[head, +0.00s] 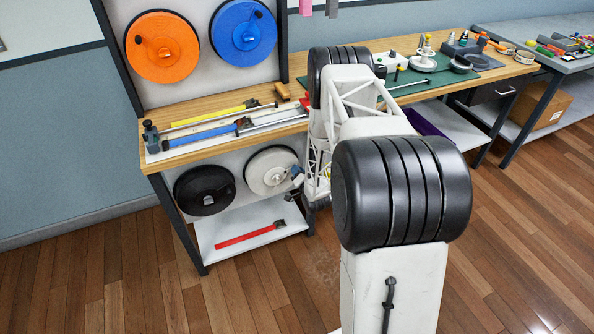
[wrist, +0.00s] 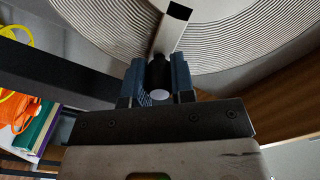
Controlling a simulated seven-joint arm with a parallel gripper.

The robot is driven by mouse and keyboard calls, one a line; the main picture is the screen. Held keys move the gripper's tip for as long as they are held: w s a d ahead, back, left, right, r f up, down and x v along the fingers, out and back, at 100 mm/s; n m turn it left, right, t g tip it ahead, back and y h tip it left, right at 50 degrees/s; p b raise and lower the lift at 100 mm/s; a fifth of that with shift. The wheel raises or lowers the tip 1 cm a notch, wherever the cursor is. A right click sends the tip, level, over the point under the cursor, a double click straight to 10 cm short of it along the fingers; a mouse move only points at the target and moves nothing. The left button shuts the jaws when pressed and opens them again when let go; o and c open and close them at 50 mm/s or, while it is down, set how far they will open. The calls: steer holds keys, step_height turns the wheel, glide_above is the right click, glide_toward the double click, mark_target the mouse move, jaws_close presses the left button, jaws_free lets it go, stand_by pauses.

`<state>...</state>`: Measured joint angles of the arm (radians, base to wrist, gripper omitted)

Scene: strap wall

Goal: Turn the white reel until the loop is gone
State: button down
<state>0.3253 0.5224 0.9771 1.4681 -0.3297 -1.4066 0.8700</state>
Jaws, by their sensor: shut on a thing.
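The white reel (head: 268,166) is mounted on the panel below the bench top, right of a black reel. In the wrist view its ribbed face of wound strap (wrist: 235,38) fills the top. A pale crank arm (wrist: 170,36) crosses that face and a dark handle (wrist: 158,72) sticks out from it. My gripper (wrist: 158,88) is shut on this handle, with a finger on each side. In the head view my gripper (head: 297,178) is at the reel's right edge, partly hidden by my arm. I cannot make out a loop in either view.
The black reel (head: 204,190) is close on the left. Above the bench hang an orange reel (head: 161,46) and a blue reel (head: 243,32). A red strap (head: 245,236) lies on the low shelf (head: 222,222). Yellow and blue tools lie on the bench top. The floor in front is clear.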

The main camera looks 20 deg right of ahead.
steer(key=shift+f, duration=0.25)
steer(key=c, duration=1)
jaws_free()
steer(key=shift+o, duration=0.2)
steer(key=shift+s, duration=0.15)
steer(key=s, duration=0.7)
steer(key=shift+s, duration=0.3)
